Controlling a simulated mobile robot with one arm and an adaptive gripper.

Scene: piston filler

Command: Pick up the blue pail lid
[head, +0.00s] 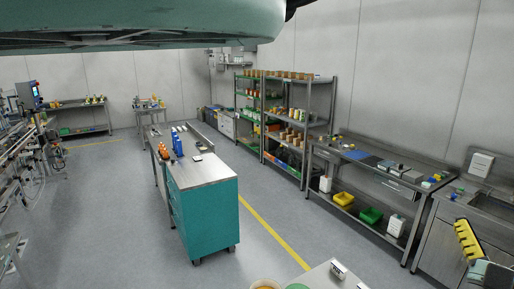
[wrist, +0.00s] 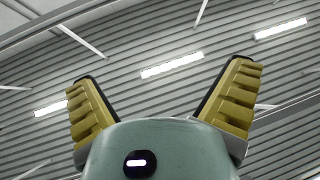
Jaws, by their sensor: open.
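My gripper (wrist: 165,72) is open and empty in the wrist view, its two yellow ridged fingers spread apart against the ceiling. In the head view my gripper (head: 468,241) shows at the lower right edge, with one yellow finger clear. It is raised in front of the sink bench. I cannot make out a blue pail lid for certain in either view. Small blue items (head: 356,154) lie on the right wall bench, too small to identify.
A teal cabinet bench (head: 205,205) with blue bottles (head: 174,139) stands mid-room. A table corner (head: 325,279) with a green round item (head: 297,286) is at the bottom edge, beside a pale round rim (head: 265,284). Shelving (head: 304,122) stands behind. Grey floor between is open.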

